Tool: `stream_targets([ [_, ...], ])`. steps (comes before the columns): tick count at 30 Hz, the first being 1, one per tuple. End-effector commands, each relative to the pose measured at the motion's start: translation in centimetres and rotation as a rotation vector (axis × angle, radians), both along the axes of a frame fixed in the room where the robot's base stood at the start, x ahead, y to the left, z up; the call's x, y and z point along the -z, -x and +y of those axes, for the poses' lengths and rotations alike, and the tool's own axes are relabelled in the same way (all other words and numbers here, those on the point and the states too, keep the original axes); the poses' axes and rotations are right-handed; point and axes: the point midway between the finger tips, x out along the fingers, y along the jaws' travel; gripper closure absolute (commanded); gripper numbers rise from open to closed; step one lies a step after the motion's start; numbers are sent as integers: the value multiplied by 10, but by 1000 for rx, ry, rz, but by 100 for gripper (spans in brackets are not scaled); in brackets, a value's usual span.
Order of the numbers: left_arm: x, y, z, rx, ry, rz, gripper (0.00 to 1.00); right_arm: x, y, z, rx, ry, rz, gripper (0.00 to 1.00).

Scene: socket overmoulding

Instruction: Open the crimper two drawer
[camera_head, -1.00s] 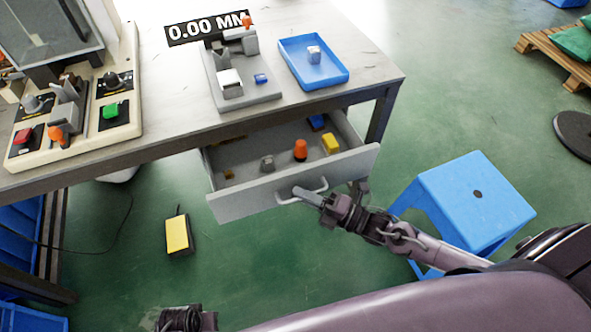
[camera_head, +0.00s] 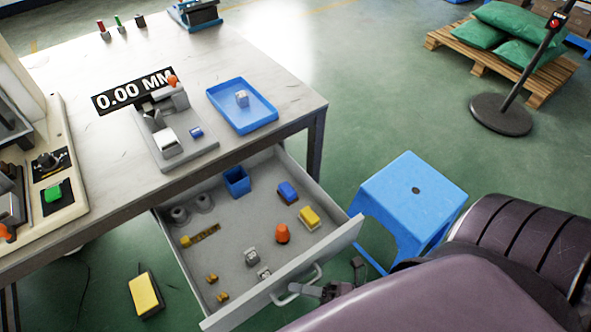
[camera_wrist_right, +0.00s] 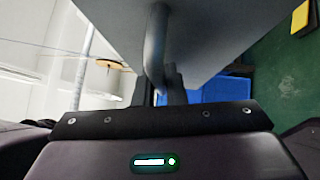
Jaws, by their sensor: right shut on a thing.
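The grey drawer (camera_head: 290,278) under the table is pulled well out, its inside widely exposed. A light metal bar handle (camera_head: 315,275) is fixed to its front. My right gripper (camera_head: 306,289) is shut on the handle, partly hidden by my own arm. In the right wrist view the handle (camera_wrist_right: 157,40) runs down between the dark fingers (camera_wrist_right: 170,88) in front of the drawer face. My left gripper does not show in either current view.
The drawer holds a blue bin (camera_head: 237,181), an orange-topped part (camera_head: 282,233), a yellow block (camera_head: 309,216) and several small parts. A blue stool (camera_head: 412,190) stands close right of the drawer. A yellow pedal (camera_head: 145,294) lies on the floor at left.

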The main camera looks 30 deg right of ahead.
Motion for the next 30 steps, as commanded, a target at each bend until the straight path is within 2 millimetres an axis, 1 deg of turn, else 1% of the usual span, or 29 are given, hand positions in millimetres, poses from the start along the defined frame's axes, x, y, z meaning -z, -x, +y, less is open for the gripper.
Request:
stream_targets([
  [10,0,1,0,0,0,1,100,0,1,0,0,0,0,100],
  [11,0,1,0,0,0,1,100,0,1,0,0,1,1,87],
  [12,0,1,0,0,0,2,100,0,1,0,0,1,1,81],
  [13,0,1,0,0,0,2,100,0,1,0,0,1,1,80],
  [20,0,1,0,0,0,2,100,0,1,0,1,1,1,80],
  [23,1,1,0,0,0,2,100,2,4,-4,1,1,3,80],
  [26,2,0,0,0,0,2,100,4,13,-14,1,1,4,80],
  [30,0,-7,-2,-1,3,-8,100,8,31,-32,1,3,4,80],
])
